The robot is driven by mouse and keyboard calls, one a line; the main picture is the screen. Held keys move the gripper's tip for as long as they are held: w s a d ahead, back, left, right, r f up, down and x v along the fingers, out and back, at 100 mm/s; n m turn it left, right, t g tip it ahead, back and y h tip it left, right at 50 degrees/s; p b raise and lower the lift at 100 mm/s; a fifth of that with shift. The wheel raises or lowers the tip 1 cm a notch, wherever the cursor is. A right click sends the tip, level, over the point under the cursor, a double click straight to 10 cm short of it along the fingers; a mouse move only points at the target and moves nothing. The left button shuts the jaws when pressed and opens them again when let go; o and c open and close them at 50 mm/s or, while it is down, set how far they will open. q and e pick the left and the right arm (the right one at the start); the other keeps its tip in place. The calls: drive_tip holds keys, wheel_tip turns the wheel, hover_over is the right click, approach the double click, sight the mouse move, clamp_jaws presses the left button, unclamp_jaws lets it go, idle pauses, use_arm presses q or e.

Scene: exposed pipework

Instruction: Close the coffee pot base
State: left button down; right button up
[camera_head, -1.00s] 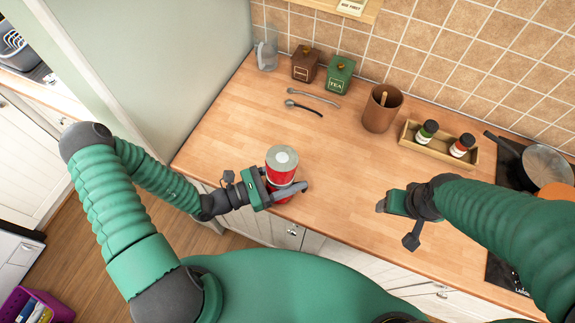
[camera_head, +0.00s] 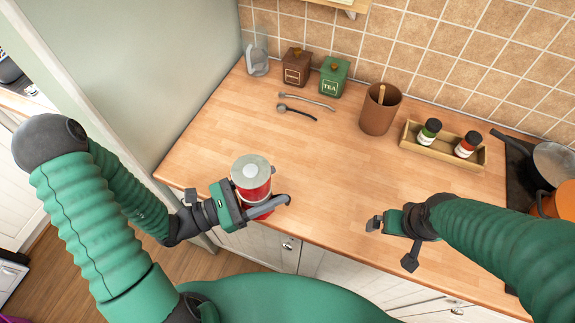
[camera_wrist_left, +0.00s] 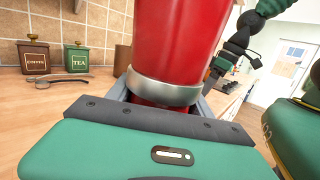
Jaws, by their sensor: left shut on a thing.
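The red coffee pot (camera_head: 251,178), with a grey top, stands upright at the front left of the wooden counter in the head view. My left gripper (camera_head: 270,206) is shut around its lower part, with a finger reaching along its front side. In the left wrist view, the red body (camera_wrist_left: 178,40) rises above a metal ring (camera_wrist_left: 163,90). A strip of red shows below the ring, between the fingers; the rest of the base is hidden by the gripper. My right gripper (camera_head: 375,223) is over the counter's front edge, apart from the pot; its jaw opening is unclear.
The counter (camera_head: 320,170) is clear between the grippers. Spoons (camera_head: 297,112), a brown canister (camera_head: 297,65), a green tea canister (camera_head: 333,76) and a glass jug (camera_head: 257,55) are at the back. A brown cup (camera_head: 379,112) and a jar tray (camera_head: 440,150) stand to the right.

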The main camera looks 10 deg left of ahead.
use_arm(q)
drive_tip(key=w+d+f, duration=0.1)
drive_tip(key=w+d, duration=0.1)
drive_tip(key=w, duration=0.9)
drive_tip(key=shift+w+p, duration=0.35)
drive_tip(key=shift+w, duration=0.05)
drive_tip(key=shift+w, duration=0.1)
drive_tip(key=shift+w+f, duration=0.2)
drive_tip(key=shift+f, duration=0.75)
drive_tip(key=shift+w+f, duration=0.15)
drive_tip(key=shift+f, duration=0.75)
drive_tip(key=shift+f, duration=0.1)
